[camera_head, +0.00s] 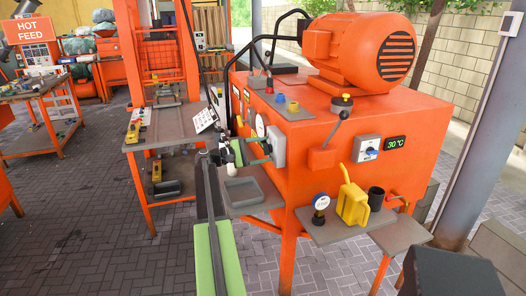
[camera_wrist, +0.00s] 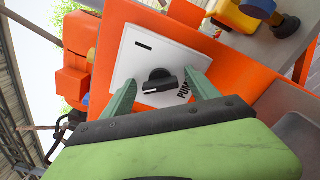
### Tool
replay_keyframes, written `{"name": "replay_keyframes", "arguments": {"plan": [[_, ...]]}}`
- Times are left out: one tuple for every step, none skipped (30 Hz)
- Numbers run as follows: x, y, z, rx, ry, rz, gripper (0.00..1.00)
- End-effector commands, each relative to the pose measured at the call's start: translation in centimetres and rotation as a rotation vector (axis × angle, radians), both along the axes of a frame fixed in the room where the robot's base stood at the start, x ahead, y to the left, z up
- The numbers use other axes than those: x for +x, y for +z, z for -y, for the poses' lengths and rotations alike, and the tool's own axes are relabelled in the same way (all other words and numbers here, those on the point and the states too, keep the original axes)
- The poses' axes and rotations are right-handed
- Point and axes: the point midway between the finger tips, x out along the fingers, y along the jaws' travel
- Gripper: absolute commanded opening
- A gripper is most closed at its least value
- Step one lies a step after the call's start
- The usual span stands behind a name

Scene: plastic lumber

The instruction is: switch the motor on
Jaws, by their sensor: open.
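A white switch plate (camera_wrist: 143,62) with a black rotary knob (camera_wrist: 160,80) fills the middle of the wrist view. The knob's handle carries a white mark. A partly covered label beside it reads "PUM". My gripper (camera_wrist: 162,83) is open, with one green finger on each side of the knob; contact cannot be told. In the head view, my gripper (camera_head: 266,150) reaches a grey box (camera_head: 278,147) on the left side of the orange machine (camera_head: 330,130). The box's front is turned away there. The large orange motor (camera_head: 365,47) sits on top of the machine.
Another switch (camera_head: 367,148) with a blue-marked knob is beside a 30 °C display (camera_head: 395,144). A round gauge (camera_head: 262,126) is close to my gripper. A lever (camera_head: 336,130), a yellow jug (camera_head: 353,203) and a grey tray (camera_head: 243,190) are also nearby.

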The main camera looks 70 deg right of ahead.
Motion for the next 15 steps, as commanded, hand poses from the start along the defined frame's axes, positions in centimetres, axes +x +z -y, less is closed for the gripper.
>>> {"name": "replay_keyframes", "arguments": {"plan": [[-0.01, 0.0, 0.01, 0.0, 0.0, 0.0, 0.69], [-0.01, 0.0, 0.01, 0.0, 0.0, 0.0, 0.69], [0.0, 0.0, 0.0, 0.0, 0.0, 0.0, 0.69], [0.0, 0.0, 0.0, 0.0, 0.0, 0.0, 0.69], [0.0, 0.0, 0.0, 0.0, 0.0, 0.0, 0.68], [0.0, 0.0, 0.0, 0.0, 0.0, 0.0, 0.63], [-0.01, 0.0, -0.01, 0.0, 0.0, 0.0, 0.59], [0.0, 0.0, 0.0, 0.0, 0.0, 0.0, 0.55], [-0.01, 0.0, 0.01, 0.0, 0.0, 0.0, 0.49], [-0.01, 0.0, 0.01, 0.0, 0.0, 0.0, 0.46], [-0.02, 0.0, 0.0, 0.0, 0.0, 0.0, 0.42], [-0.02, -0.01, -0.01, 0.001, -0.001, 0.001, 0.36], [-0.02, -0.01, -0.01, 0.001, -0.001, 0.001, 0.32], [-0.03, -0.01, 0.0, 0.001, -0.001, 0.001, 0.28], [-0.03, -0.02, -0.01, 0.0, -0.001, 0.0, 0.23]]}}
